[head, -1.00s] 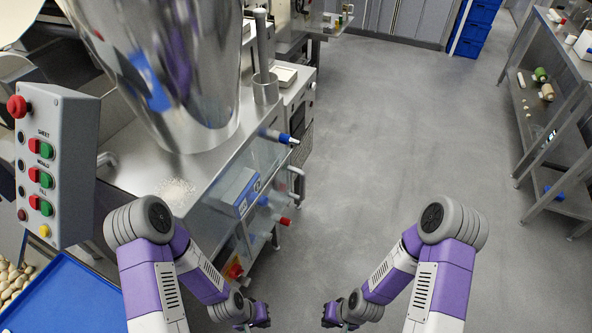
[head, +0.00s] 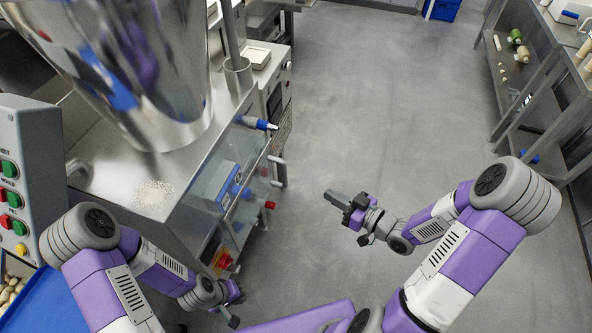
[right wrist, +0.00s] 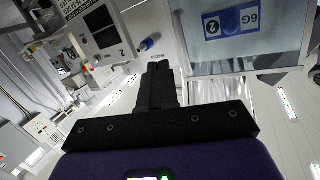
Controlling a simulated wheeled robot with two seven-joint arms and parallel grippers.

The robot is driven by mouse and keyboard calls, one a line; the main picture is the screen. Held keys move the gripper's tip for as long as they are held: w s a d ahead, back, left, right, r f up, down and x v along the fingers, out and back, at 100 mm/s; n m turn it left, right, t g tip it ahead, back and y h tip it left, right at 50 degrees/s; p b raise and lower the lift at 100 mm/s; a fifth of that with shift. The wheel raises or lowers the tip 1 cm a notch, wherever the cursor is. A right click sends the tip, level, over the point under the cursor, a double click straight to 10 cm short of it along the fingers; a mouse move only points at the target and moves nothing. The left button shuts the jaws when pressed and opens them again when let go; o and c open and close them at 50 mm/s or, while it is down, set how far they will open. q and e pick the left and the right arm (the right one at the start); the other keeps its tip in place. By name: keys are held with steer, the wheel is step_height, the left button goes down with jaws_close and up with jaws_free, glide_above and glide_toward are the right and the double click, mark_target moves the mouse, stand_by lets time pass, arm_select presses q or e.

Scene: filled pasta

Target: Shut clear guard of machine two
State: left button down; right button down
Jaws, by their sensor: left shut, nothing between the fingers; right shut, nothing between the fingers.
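The machine (head: 140,180) with the big steel hopper stands at the left in the head view. A clear guard (head: 248,203) with a blue and white label (head: 229,186) is on its right side; I cannot tell exactly how far open it is. In the right wrist view the blue label (right wrist: 232,22) shows a 2, beside a machine panel (right wrist: 106,38) also marked 2. My right gripper (head: 334,196) is shut and empty, to the right of the guard and apart from it. My left gripper (head: 236,312) is shut and empty, low and below the guard.
A blue-tipped part (head: 258,123) and a red-tipped part (head: 268,204) stick out from the machine's side. A button box (head: 28,180) and a blue tray (head: 45,305) are at left. A shelf rack (head: 535,100) stands at right. The floor (head: 370,110) between is clear.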

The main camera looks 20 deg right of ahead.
steer(key=s+r+n+y, duration=0.3)
steer(key=r, duration=0.2)
steer(key=b+x, duration=0.2)
steer(key=x, duration=1.1)
steer(key=shift+w+f, duration=0.3)
steer(key=shift+w+a+r+b, duration=0.1)
steer(key=shift+w+b, duration=0.2)
steer(key=shift+w, duration=0.6)
steer(key=shift+a, duration=0.1)
